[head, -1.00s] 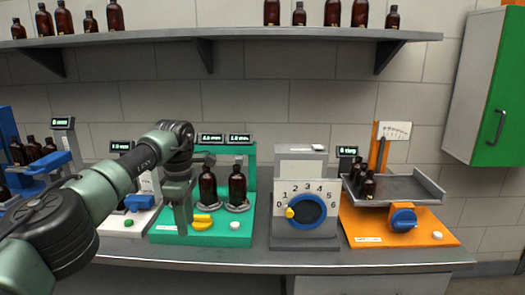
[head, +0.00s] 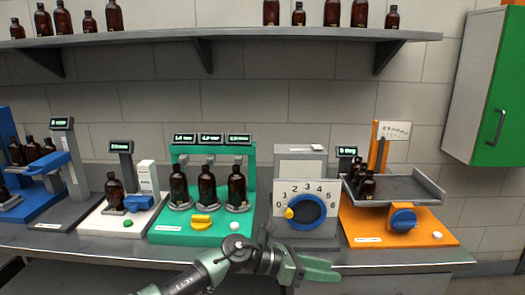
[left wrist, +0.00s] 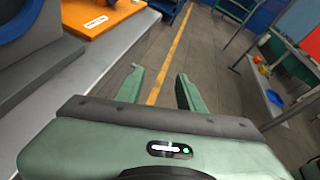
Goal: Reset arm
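My left arm reaches in low along the bench front. Its gripper (head: 322,268) is in front of the bench edge, below the grey dial box (head: 300,170), and points right. In the left wrist view the gripper (left wrist: 158,90) has its two green fingers apart with nothing between them, over the floor. Three amber bottles (head: 207,188) stand upright in a row on the green station (head: 190,237). One amber bottle (head: 114,190) stands on the white station (head: 97,225). My right gripper is not in view.
An orange station (head: 440,238) with a grey tray (head: 420,183) holding several small bottles stands at right. A blue station (head: 20,212) stands at far left. A shelf (head: 300,38) with bottles runs above. The floor (left wrist: 190,60) right of the bench is partly open.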

